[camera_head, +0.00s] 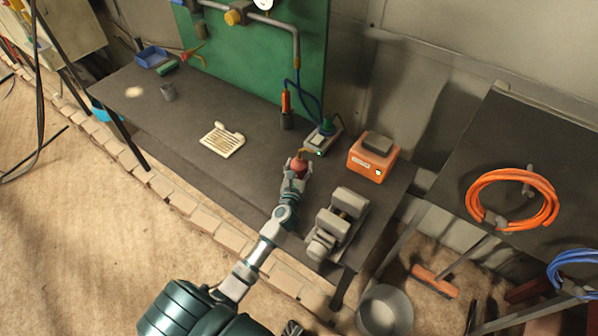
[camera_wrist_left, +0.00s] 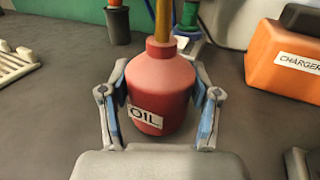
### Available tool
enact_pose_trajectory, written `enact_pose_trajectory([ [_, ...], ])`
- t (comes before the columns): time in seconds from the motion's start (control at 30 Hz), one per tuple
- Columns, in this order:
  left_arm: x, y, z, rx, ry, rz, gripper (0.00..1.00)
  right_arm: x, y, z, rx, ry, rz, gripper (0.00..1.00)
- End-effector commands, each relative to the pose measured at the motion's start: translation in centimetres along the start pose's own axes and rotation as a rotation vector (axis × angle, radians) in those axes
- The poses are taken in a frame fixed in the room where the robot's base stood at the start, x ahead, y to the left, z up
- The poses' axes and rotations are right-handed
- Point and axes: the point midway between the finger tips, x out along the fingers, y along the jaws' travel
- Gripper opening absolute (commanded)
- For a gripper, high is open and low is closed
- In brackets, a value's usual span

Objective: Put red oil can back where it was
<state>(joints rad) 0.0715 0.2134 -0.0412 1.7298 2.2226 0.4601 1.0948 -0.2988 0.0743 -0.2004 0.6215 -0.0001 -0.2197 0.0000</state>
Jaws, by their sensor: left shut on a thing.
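The red oil can (camera_wrist_left: 160,87) has a white OIL label and a yellow-brown spout. It stands upright between the two fingers of my left gripper (camera_wrist_left: 160,115), which is shut on it. In the head view the oil can (camera_head: 299,166) is partly hidden by my left gripper (camera_head: 297,170), over the dark workbench (camera_head: 190,140) near its right part. I cannot tell whether the can's base touches the bench.
An orange charger (camera_head: 371,158) stands right of the can, and a grey vise (camera_head: 338,222) is in front of it. A soldering station (camera_head: 322,139) and a holder (camera_head: 287,121) stand behind. A cream tray (camera_head: 222,140) lies left, with clear bench between.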

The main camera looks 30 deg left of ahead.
Motion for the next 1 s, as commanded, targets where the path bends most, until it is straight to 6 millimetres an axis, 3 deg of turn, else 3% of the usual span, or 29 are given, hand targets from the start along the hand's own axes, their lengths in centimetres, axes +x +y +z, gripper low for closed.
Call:
enact_pose_trajectory([
  [0.07, 0.0, 0.1, -1.8, -0.002, 0.004, 0.001, 0.14, 0.9, 0.4, 0.5, -0.002, -0.008, 0.005, 0.4],
  [0.13, 0.0, 0.2, -2.8, -0.001, 0.004, 0.001, 0.14, 1.0, 0.8, -0.8, -0.002, 0.001, 0.009, 0.4],
  [0.33, 0.0, 0.2, -2.6, -0.002, 0.001, 0.0, 0.14, 0.8, 0.6, -1.2, 0.0, 0.002, 0.007, 0.4],
  [0.37, 0.0, 0.2, -2.7, -0.002, 0.003, 0.0, 0.64, 0.7, 0.6, -1.2, 0.0, 0.002, 0.007, 0.4],
  [0.47, 0.0, 0.1, -2.7, -0.001, 0.003, 0.0, 0.87, 0.8, 0.5, -1.2, 0.0, 0.003, 0.006, 0.4],
  [0.83, -0.4, 0.0, -2.7, -0.001, 0.004, 0.0, 0.87, 0.8, 0.5, -1.3, 0.001, 0.003, 0.005, 0.4],
  [1.0, -2.9, 0.1, -2.8, -0.002, 0.005, 0.0, 0.87, 0.6, 0.5, -1.2, 0.001, 0.007, 0.006, 0.4],
])
